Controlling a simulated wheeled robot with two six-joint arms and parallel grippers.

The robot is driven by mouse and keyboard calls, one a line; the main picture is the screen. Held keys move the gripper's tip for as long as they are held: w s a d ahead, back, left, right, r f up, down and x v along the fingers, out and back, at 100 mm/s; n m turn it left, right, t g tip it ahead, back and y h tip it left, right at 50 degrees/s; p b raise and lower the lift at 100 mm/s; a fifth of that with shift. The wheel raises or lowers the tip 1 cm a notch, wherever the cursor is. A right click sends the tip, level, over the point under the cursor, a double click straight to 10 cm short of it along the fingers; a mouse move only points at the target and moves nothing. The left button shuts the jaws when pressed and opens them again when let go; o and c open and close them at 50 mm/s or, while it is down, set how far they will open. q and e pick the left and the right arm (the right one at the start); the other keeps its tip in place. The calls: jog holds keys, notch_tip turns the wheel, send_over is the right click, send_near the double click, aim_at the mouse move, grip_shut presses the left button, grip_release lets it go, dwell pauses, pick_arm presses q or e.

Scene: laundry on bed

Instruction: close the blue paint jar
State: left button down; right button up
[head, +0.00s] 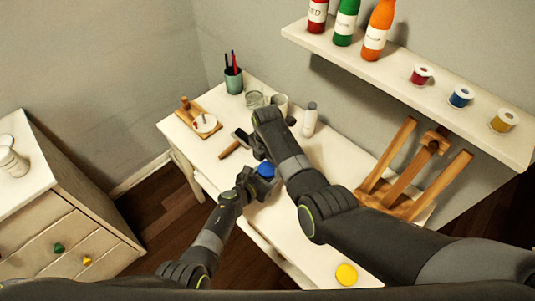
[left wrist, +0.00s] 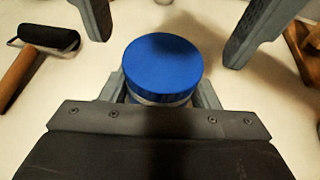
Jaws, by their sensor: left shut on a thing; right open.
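The blue paint jar (head: 266,169) stands upright at the front of the white table, with a flat blue lid on top. In the left wrist view the lid (left wrist: 162,62) covers the jar, and a pale band shows under its rim. I cannot tell how tight it is. My left gripper (head: 257,178) is shut on the jar from the front, one finger on each side. My right gripper (head: 259,153) is open and empty, just behind the jar and apart from it. Its two fingers (left wrist: 170,30) show at the top of the left wrist view.
A roller with a wooden handle (head: 229,150) lies left of my right gripper. A white bottle (head: 309,120), glass jars (head: 255,99) and a brush cup (head: 233,80) stand behind. A wooden easel (head: 405,175) is at right; a yellow disc (head: 346,274) lies in front. A shelf (head: 400,75) overhangs.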

jog(key=shift+f, duration=1.1)
jog(key=c, duration=1)
jog(key=o, duration=1.1)
jog(key=shift+r, duration=0.1)
jog(key=shift+r, duration=2.15)
